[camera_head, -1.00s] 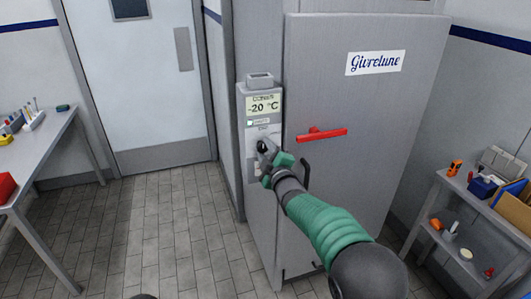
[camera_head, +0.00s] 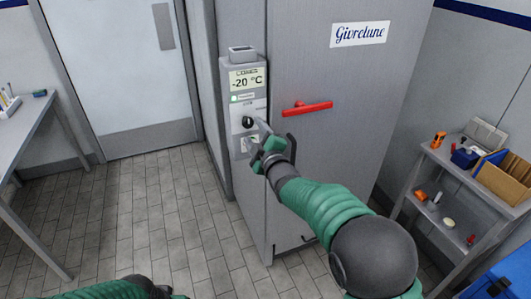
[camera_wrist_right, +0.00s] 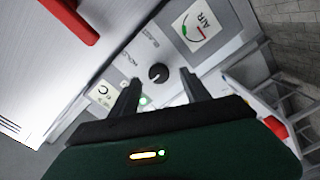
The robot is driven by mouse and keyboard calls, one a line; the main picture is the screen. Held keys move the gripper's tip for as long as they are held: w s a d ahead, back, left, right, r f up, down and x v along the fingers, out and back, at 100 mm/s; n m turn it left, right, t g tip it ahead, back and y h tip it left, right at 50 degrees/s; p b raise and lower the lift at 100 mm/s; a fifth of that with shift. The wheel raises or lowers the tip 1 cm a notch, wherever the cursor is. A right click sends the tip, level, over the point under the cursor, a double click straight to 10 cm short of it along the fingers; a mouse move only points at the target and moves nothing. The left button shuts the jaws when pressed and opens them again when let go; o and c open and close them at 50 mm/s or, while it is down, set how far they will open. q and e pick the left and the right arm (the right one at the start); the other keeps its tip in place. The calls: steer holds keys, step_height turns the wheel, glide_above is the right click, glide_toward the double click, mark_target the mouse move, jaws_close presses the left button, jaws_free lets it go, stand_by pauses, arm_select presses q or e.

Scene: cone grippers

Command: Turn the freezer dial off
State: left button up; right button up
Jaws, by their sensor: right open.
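In the right wrist view the dial (camera_wrist_right: 158,73) shows a pale pointer mark and lies ahead of and between my fingers. My right gripper (camera_head: 259,136) is open and empty, just below and right of the dial; its two dark fingers (camera_wrist_right: 162,91) appear apart from the knob. A dark end of my left arm (camera_head: 152,287) shows at the bottom edge; its jaws cannot be made out.
The freezer door (camera_head: 340,75) has a red handle (camera_head: 307,108) right of the panel. A gauge marked AIR (camera_wrist_right: 201,25) sits near the dial. A shelf unit (camera_head: 440,160) with tools stands at right, a table (camera_head: 38,125) at left. The tiled floor (camera_head: 140,215) between is clear.

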steer(key=b+v, duration=0.1)
steer(key=v, duration=1.1)
steer(key=shift+s, duration=0.3)
steer(key=s+d+f+m+g+h+p, duration=0.1)
steer(key=s+d+f+m+g+h, duration=0.15)
steer(key=d+f+m, duration=0.2)
steer(key=s+d+f+m+g+h+p, duration=0.1)
steer(key=s+d+f+m+g+h, duration=0.1)
steer(key=s+d+f+m+g, duration=0.4)
steer(key=s+f+m+g, duration=0.1)
steer(key=s+f, duration=0.2)
steer(key=s+d+f+m+g+p, duration=0.1)
steer(key=s+d+f+m+g, duration=0.1)
steer(key=s, duration=0.7)
steer(key=s+d+f+m+g+h, duration=0.1)
steer(key=s+d+f+m+g, duration=0.1)
steer(key=s+f, duration=0.3)
steer(key=shift+s+f+g+p, duration=0.3)
steer(key=shift+s+g, duration=0.25)
steer(key=shift+s, duration=0.7)
